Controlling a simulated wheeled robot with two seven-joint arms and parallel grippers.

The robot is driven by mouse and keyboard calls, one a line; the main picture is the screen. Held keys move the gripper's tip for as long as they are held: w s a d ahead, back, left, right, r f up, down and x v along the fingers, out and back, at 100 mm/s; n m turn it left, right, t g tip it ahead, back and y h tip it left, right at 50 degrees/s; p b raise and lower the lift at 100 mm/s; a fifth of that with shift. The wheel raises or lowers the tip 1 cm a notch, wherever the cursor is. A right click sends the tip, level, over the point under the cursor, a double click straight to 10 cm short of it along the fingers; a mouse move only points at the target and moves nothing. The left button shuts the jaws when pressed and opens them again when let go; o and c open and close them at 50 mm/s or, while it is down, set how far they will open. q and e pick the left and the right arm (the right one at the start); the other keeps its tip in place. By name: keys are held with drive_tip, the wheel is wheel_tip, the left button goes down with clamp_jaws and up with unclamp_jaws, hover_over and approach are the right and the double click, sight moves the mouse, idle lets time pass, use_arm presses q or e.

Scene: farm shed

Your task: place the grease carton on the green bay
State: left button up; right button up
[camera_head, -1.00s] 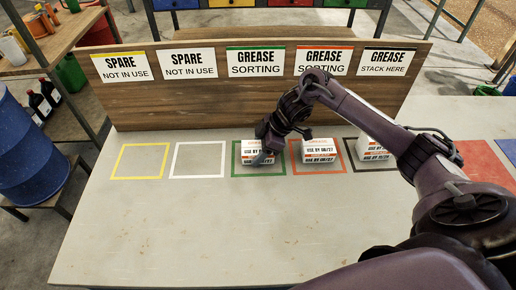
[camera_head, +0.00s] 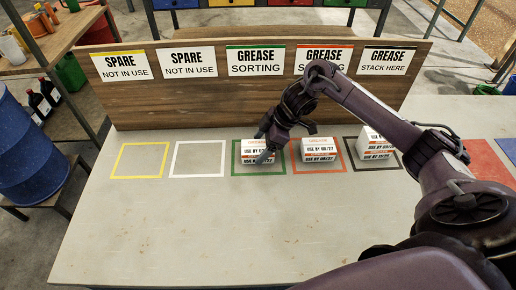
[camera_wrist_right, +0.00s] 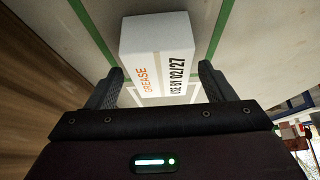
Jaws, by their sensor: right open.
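A white grease carton with orange and black lettering (camera_head: 251,147) sits inside the green bay (camera_head: 234,174) on the table. My right gripper (camera_head: 266,150) is over the green bay, at the carton's right side. In the right wrist view the carton (camera_wrist_right: 157,42) lies at and beyond the fingertips of the open right gripper (camera_wrist_right: 158,75), with a visible gap on each side. Part of the carton in the head view is hidden by my gripper. My left gripper is not in view.
Another grease carton (camera_head: 318,149) stands in the red-orange bay (camera_head: 318,171). Grease cartons, apparently stacked (camera_head: 376,148), stand in the black bay (camera_head: 362,167), partly hidden by my arm. The yellow bay (camera_head: 119,163) and white bay (camera_head: 174,160) are empty. A wooden sign board (camera_head: 200,105) stands behind.

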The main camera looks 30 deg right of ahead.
drive_tip(key=v, duration=1)
drive_tip(key=shift+s+f, duration=0.1)
